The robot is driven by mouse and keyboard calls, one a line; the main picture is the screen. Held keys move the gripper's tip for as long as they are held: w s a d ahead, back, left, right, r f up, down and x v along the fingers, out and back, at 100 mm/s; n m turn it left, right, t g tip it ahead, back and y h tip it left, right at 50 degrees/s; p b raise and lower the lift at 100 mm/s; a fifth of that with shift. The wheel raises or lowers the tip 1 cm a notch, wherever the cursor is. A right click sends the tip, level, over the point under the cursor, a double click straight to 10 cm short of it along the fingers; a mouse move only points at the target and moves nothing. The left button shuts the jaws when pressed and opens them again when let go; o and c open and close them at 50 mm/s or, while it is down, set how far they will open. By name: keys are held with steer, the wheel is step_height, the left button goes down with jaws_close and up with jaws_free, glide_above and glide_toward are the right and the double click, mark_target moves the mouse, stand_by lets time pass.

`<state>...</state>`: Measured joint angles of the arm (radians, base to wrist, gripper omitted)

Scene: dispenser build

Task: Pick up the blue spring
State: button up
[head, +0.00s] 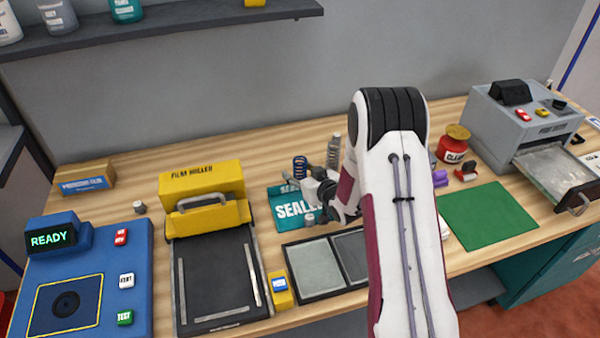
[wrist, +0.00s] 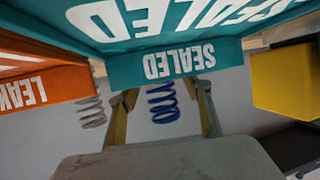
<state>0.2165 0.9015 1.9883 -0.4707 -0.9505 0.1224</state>
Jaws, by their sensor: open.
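The blue spring (head: 300,167) stands upright in the head view, on the far side of the teal SEALED bin (head: 284,209). In the wrist view the blue spring (wrist: 163,104) shows between the two fingers of my gripper (wrist: 163,98), with space on both sides. My gripper is open; in the head view it (head: 314,186) is close to the spring, low over the bin area and partly hidden by my arm. I cannot tell whether the fingers are level with the spring in depth.
A grey spring (head: 334,150) stands just right of the blue one and shows in the wrist view (wrist: 92,112). The wrist view also shows an orange LEAK bin (wrist: 45,82) and a yellow block (wrist: 284,80). A yellow film roller (head: 200,185) stands left; a green mat (head: 487,216) lies right.

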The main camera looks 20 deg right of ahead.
stand_by(0.5)
steer(key=c, duration=1.3)
steer(key=shift+r, duration=0.1)
steer(key=shift+r, duration=4.9)
